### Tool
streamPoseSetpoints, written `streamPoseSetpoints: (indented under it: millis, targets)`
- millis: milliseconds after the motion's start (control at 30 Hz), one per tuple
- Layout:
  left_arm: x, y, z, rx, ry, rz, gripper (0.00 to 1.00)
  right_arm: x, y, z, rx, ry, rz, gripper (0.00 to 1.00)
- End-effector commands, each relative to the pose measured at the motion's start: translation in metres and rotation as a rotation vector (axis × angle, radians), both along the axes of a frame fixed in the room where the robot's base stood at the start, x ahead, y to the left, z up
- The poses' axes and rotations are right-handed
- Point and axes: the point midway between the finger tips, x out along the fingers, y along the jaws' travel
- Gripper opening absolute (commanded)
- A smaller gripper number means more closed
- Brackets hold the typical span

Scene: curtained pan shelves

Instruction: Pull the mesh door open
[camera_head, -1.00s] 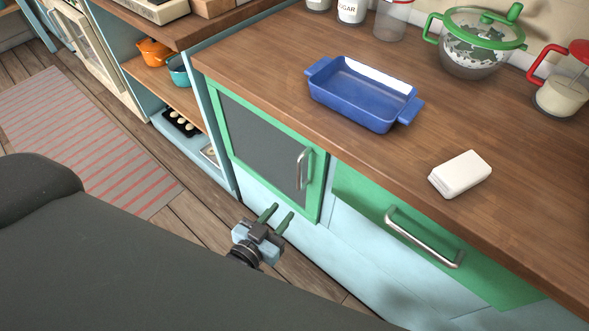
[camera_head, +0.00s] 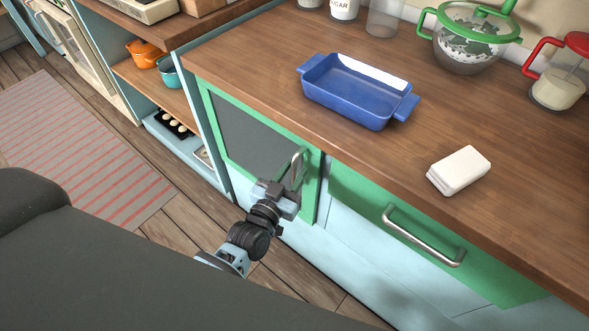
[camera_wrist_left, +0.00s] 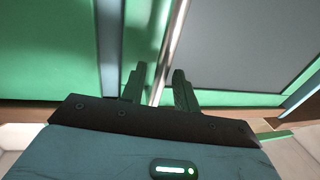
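The mesh door (camera_head: 247,138) has a green frame and a dark grey panel, and it looks shut in the cabinet front. Its upright metal bar handle (camera_head: 299,156) is near the door's right edge. My left gripper (camera_head: 293,172) is at this handle and covers its lower part in the head view. In the left wrist view, the two fingers (camera_wrist_left: 159,85) stand apart on either side of the handle (camera_wrist_left: 172,42). Gaps show between the fingers and the bar, so the gripper is open around it. My right gripper is not in view.
A green drawer (camera_head: 355,198) with a metal handle (camera_head: 424,236) is right of the door. Above, the wooden counter (camera_head: 250,62) holds a blue baking dish (camera_head: 355,92) and a white block (camera_head: 459,170). Open shelves (camera_head: 160,80) are at the left.

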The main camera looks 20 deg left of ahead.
Motion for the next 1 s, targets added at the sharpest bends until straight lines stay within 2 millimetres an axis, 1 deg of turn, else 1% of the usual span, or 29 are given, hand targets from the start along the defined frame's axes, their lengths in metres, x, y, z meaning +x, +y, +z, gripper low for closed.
streamPoseSetpoints:
  millis: [33,133,433,467,600,700,1000]
  targets:
    - [0.005,-0.0008,0.0,0.0,0.0,0.0,0.31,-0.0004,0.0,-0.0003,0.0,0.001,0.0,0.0]
    - [0.0106,-0.0017,-0.0001,0.0,0.0,0.0,0.31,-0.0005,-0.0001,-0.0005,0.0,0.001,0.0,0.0]
    - [0.0131,-0.002,-0.0002,0.0,0.001,0.0,0.31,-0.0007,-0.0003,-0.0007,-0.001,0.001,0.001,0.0]
    - [0.013,-0.002,-0.0002,0.0,0.001,0.0,0.29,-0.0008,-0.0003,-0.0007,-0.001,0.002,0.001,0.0]
    - [0.0129,-0.002,-0.0002,0.0,0.001,0.0,0.11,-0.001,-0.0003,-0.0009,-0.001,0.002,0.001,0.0]
    - [0.0128,-0.002,-0.0002,0.001,0.001,0.0,0.0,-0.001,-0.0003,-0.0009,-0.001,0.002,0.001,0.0]
    - [0.0122,-0.0017,-0.0002,0.001,0.001,-0.001,0.0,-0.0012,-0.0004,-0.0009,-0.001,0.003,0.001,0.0]
